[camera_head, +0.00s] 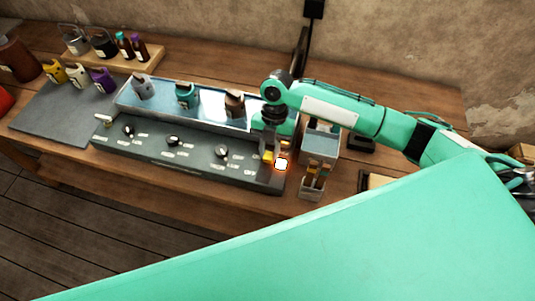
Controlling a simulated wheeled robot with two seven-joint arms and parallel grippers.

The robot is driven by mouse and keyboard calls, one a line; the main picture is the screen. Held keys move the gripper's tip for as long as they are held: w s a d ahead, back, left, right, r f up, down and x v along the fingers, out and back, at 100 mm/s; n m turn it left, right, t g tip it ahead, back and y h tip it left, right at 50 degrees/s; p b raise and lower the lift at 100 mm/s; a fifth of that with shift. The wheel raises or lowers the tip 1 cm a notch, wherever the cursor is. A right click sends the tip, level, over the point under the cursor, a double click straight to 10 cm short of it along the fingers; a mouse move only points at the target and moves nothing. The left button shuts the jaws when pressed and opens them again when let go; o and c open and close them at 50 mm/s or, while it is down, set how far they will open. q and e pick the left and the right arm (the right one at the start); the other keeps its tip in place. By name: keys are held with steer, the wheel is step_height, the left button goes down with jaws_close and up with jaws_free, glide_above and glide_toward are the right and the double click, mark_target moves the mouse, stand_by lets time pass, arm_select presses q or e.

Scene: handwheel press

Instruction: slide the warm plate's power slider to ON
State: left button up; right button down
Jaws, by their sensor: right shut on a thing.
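The warm plate (185,153) is a long dark unit on the wooden table, with a sloped front panel and several black knobs. A small yellow piece, apparently the power slider (267,157), shows at the panel's right end. A square lamp (281,164) beside it glows orange-white. My right gripper (267,150) points down at this end and is shut on the yellow piece. The fingers partly hide it, so I cannot read its setting. My left gripper is not in view.
Several small pitchers stand in the metal tray (210,117) on top of the warm plate. A light box (320,143) and a small holder with sticks (312,187) stand close right of my gripper. A grey mat (62,115) with more pitchers lies at left.

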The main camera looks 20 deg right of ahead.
steer(key=c, duration=1.6)
jaws_free()
steer(key=shift+w+r, duration=0.1)
steer(key=shift+w, duration=0.05)
steer(key=o, duration=0.5)
steer(key=shift+d, duration=0.15)
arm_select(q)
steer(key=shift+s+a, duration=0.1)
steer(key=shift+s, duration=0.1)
arm_select(e)
steer(key=shift+w+r, duration=0.1)
steer(key=shift+r, duration=0.15)
arm_select(q)
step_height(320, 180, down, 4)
steer(key=b, duration=0.3)
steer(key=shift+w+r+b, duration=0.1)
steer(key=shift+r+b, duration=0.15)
steer(key=shift+b, duration=0.05)
arm_select(e)
steer(key=v, duration=1.3)
steer(key=shift+w, duration=0.1)
